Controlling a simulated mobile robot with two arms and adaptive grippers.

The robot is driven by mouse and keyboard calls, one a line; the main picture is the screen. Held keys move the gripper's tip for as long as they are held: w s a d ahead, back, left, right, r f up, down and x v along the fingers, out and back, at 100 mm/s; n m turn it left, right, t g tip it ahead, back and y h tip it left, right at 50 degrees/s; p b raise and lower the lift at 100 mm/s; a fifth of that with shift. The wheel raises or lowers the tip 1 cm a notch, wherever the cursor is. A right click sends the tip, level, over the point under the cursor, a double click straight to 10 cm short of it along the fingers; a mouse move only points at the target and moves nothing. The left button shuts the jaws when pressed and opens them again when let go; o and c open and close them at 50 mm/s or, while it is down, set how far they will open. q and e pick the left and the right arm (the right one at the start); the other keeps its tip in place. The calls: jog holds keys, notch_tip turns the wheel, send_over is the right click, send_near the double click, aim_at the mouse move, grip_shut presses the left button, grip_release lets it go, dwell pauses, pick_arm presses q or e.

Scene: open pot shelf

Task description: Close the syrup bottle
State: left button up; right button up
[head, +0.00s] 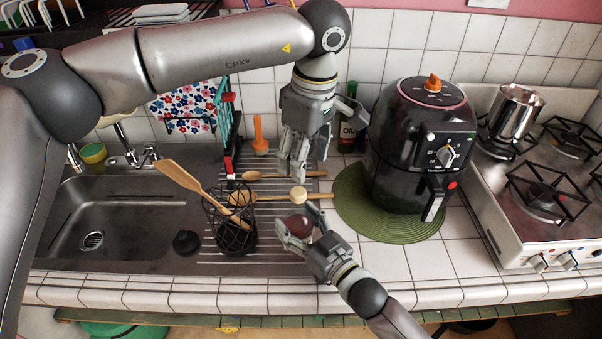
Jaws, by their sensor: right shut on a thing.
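The syrup bottle looks to be the dark red, rounded thing (298,226) at the front edge of the counter, seen from above. My right gripper (300,228) comes in from the lower right and is shut on it, hiding part of it. A small beige round cap (299,194) shows just behind the bottle in the picture, apart from it.
A wire utensil basket (231,228) with a wooden spatula (180,178) stands to the left by the sink (92,240). Wooden spoons (290,175) lie behind the cap. A black air fryer (424,145) on a green mat (352,205) and an oil bottle (350,125) stand to the right.

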pick_arm(q)
jog(key=shift+r, duration=0.8)
pick_arm(e)
jog(key=o, duration=1.5)
jog(key=shift+o, duration=0.2)
jog(key=v, duration=1.2)
pick_arm(q)
jog(key=shift+s, duration=0.1)
